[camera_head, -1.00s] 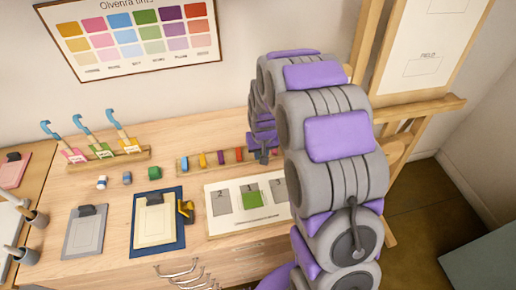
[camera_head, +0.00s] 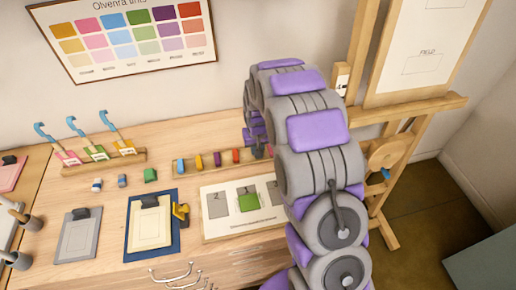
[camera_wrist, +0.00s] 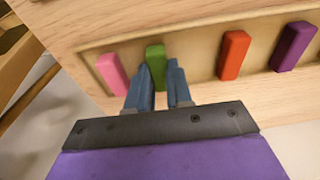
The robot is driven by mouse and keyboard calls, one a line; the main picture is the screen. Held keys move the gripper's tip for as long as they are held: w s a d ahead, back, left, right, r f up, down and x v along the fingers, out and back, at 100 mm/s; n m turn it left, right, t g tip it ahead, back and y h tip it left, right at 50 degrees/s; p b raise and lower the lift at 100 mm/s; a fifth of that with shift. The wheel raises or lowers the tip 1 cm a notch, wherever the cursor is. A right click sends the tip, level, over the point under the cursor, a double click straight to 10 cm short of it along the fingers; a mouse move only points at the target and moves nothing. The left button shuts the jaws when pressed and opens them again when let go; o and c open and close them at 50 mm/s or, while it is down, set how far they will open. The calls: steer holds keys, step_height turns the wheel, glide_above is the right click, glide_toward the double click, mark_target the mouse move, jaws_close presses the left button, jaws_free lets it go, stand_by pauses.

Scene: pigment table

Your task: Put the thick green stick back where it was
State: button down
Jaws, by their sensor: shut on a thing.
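In the wrist view the thick green stick (camera_wrist: 155,54) shows its end between the two blue-grey fingers of my gripper (camera_wrist: 158,82). The fingers are shut on it, hiding its lower part. It is at the shallow wooden rack (camera_wrist: 205,50), between a pink stick (camera_wrist: 113,73) and an orange-red stick (camera_wrist: 234,55). I cannot tell whether it rests fully on the rack floor. In the head view my gripper (camera_head: 258,150) is at the right part of the rack, and my arm hides the green stick.
A purple stick (camera_wrist: 293,46) lies farther right in the wrist view. In the head view, blue (camera_head: 180,167), yellow (camera_head: 199,162) and red (camera_head: 236,156) sticks stand in the rack. A white board with a green patch (camera_head: 248,203) lies in front. A wooden easel (camera_head: 385,230) stands right.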

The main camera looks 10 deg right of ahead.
mark_target(249, 154)
steer(key=c, duration=1.4)
jaws_free()
steer(key=a, duration=0.2)
steer(key=shift+a, duration=0.3)
steer(key=shift+c, duration=0.2)
steer(key=shift+o, duration=0.8)
steer(key=shift+a, duration=0.25)
steer(key=shift+o, duration=1.3)
steer(key=shift+d, duration=1.6)
steer(key=a+r, duration=0.2)
steer(key=r, duration=0.1)
steer(key=a+r+p, duration=0.1)
steer(key=shift+s+r, duration=0.3)
steer(key=shift+r, duration=0.05)
step_height(249, 154, up, 7)
steer(key=s+d+p, duration=0.1)
steer(key=d, duration=0.2)
steer(key=s+a+r, duration=0.3)
steer(key=s+r, duration=0.3)
steer(key=s, duration=0.3)
steer(key=s+d+r+g, duration=0.1)
steer(key=s+r, duration=0.1)
steer(key=s, duration=1.3)
steer(key=s+d+r+g, duration=0.1)
steer(key=s+r+g, duration=0.1)
steer(key=s, duration=1.4)
steer(key=shift+s+r+g, duration=0.15)
steer(key=shift+r+g, duration=0.15)
steer(key=shift+r, duration=0.2)
